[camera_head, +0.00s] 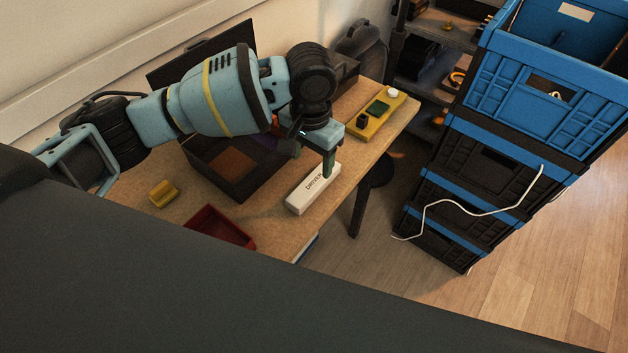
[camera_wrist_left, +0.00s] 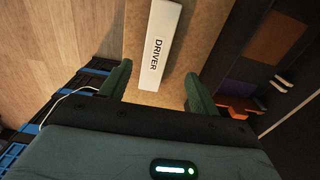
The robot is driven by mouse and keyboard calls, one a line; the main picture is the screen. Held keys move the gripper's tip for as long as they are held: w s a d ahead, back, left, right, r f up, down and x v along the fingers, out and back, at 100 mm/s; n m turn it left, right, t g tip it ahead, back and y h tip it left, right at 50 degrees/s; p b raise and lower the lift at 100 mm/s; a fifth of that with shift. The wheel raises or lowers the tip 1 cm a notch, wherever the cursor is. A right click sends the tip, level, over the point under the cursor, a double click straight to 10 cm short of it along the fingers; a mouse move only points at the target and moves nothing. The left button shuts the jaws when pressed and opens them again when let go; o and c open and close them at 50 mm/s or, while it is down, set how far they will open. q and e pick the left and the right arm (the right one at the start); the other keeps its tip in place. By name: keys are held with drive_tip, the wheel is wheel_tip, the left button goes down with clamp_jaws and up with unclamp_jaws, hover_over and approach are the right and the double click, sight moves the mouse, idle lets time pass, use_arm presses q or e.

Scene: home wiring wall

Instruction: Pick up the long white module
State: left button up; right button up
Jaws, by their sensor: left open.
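The long white module (camera_head: 313,190), marked DRIVER, lies flat on the wooden table near its front right edge. In the left wrist view the white module (camera_wrist_left: 159,45) reaches from the top edge down toward the space between the fingers. My left gripper (camera_head: 314,162) hangs just above and beside the module's far end in the head view. Its two green fingers are spread, with nothing held between them, in the left wrist view (camera_wrist_left: 158,88). Whether the fingers touch the module cannot be told. My right gripper is in neither view.
A dark open box (camera_head: 240,186) stands left of the module. A red tray (camera_head: 218,228) and a yellow block (camera_head: 163,193) lie nearer. A yellow board (camera_head: 375,121) with small parts lies at the table's far end. Stacked blue and black crates (camera_head: 477,185) stand right of the table.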

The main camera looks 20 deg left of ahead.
sight(314, 181)
use_arm(q)
wheel_tip(314, 181, down, 2)
drive_tip(key=shift+w+f, duration=0.1)
drive_tip(key=shift+d+f+b, duration=0.15)
drive_tip(key=shift+f, duration=1.15)
drive_tip(key=shift+d+f+b, duration=0.15)
drive_tip(key=shift+f, duration=1.1)
drive_tip(key=c, duration=1.1)
